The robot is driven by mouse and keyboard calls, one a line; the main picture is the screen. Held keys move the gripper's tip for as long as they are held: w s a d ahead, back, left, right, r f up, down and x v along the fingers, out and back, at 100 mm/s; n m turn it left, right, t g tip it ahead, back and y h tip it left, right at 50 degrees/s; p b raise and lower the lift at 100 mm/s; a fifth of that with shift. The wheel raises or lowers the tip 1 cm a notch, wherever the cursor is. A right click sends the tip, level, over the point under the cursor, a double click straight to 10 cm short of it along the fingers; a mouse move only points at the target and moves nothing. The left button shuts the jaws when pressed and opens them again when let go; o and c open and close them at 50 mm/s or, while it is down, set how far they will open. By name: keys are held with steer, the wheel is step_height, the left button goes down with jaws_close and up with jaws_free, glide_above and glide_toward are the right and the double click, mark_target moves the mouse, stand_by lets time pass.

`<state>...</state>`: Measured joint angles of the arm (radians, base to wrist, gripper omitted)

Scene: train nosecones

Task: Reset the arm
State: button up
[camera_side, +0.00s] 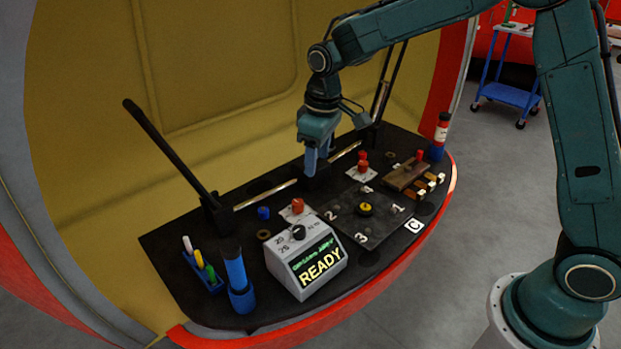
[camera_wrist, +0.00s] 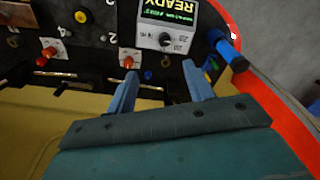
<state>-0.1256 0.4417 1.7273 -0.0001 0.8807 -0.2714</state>
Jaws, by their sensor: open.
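My gripper (camera_side: 316,160) hangs from my teal arm above the back middle of the black workbench (camera_side: 190,250) in the side view. In the wrist view, my gripper (camera_wrist: 160,92) shows two blue fingers spread apart, with nothing between them. The fingertips look near a thin metal rod (camera_side: 265,195) along the back of the bench; I cannot tell whether they touch anything.
A grey box (camera_side: 305,262) with a dial and a screen reading READY stands at the front. A blue cylinder (camera_side: 235,270) and a pen holder (camera_side: 204,272) stand left. A black lever (camera_side: 165,147) rises at the back left.

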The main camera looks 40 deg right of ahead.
steer(key=s+d+r+m+t, duration=0.2)
steer(key=s+d+r, duration=0.2)
steer(key=s+r, duration=0.9)
steer(key=s+d+f+m+t, duration=0.1)
steer(key=s+d+m+t, duration=0.1)
steer(key=s, duration=1.4)
steer(key=shift+s+f+m+t, duration=0.15)
steer(key=shift+s+m+t, duration=0.1)
steer(key=shift+m+t, duration=0.05)
steer(key=shift+o, duration=0.2)
